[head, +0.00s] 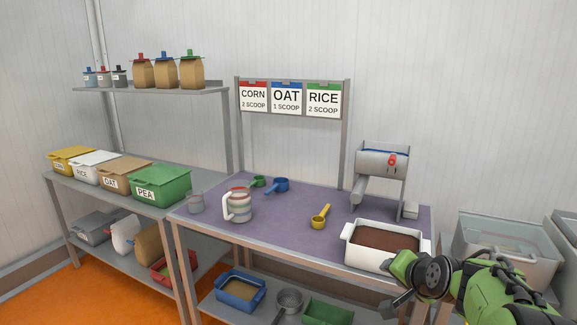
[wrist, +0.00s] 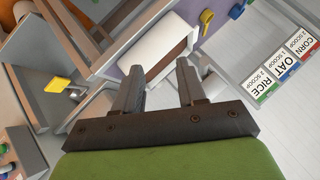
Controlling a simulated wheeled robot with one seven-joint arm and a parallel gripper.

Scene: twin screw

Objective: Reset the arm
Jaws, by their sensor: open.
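My arm is green and black and reaches in from the lower right of the head view. My gripper (head: 397,303) is at its end, low in front of the table's right front corner, near the white tub of brown material (head: 386,241). In the wrist view my gripper (wrist: 158,88) shows two dark fingers spread apart with nothing between them. The white tub (wrist: 150,45) lies beyond the fingertips in that view. The arm's links nearer the body are out of frame.
The purple-topped table (head: 290,222) holds a striped jug (head: 239,206), a yellow scoop (head: 320,216), a blue scoop (head: 279,185), a green scoop (head: 259,181) and a grey machine (head: 382,165). A clear bin (head: 505,250) stands right. Labelled boxes, including green PEA (head: 160,186), fill the left shelf.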

